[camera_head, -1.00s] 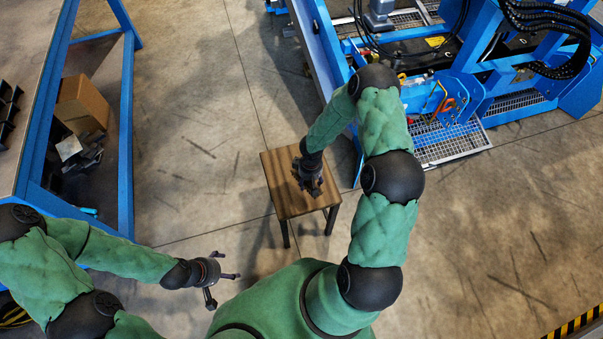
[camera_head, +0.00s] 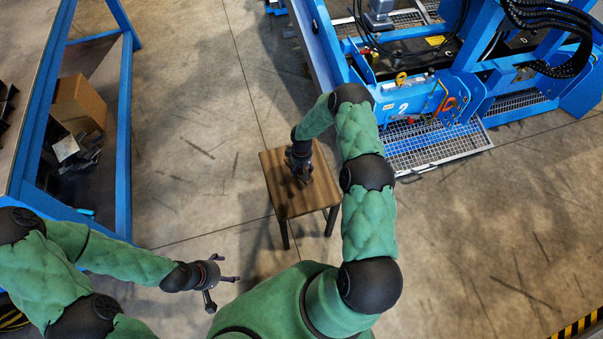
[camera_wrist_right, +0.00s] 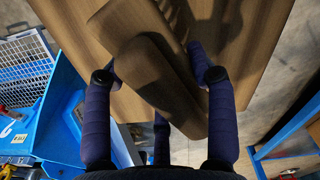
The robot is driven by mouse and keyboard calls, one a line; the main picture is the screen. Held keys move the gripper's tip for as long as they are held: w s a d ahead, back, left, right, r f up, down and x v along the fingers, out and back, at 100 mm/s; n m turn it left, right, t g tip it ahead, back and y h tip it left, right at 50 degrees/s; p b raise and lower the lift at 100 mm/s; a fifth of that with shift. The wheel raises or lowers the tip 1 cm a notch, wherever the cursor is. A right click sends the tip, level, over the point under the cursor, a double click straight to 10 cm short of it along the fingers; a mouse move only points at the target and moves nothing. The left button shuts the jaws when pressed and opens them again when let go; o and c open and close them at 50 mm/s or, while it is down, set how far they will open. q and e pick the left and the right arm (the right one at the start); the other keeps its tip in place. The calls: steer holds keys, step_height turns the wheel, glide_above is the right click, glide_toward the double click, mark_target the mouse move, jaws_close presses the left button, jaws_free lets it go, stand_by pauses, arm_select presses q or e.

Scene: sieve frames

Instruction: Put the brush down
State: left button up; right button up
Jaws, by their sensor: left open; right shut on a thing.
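The brush (camera_wrist_right: 158,72) is a dark brown, wooden-looking piece with rounded ends in the right wrist view. It lies between the blue-grey fingers of my right gripper (camera_wrist_right: 160,85), which is shut on it. The wooden top of a small stool (camera_wrist_right: 245,30) fills the view behind the brush. In the head view my right gripper (camera_head: 302,176) is over the stool top (camera_head: 283,203), and it hides most of the brush. I cannot tell whether the brush touches the stool. My left gripper (camera_head: 226,288) is open and empty, to the lower left of the stool.
A blue workbench (camera_head: 127,130) with a cardboard box (camera_head: 79,104) on its lower shelf stands at left. A blue machine (camera_head: 420,98) with a metal grate (camera_head: 440,150) stands at upper right, close to my right arm. The concrete floor around the stool is clear.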

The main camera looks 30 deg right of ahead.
steer(key=shift+f+b, duration=0.55)
steer(key=shift+f, duration=1)
steer(key=shift+f, duration=0.15)
steer(key=o, duration=1.4)
steer(key=shift+o, duration=0.2)
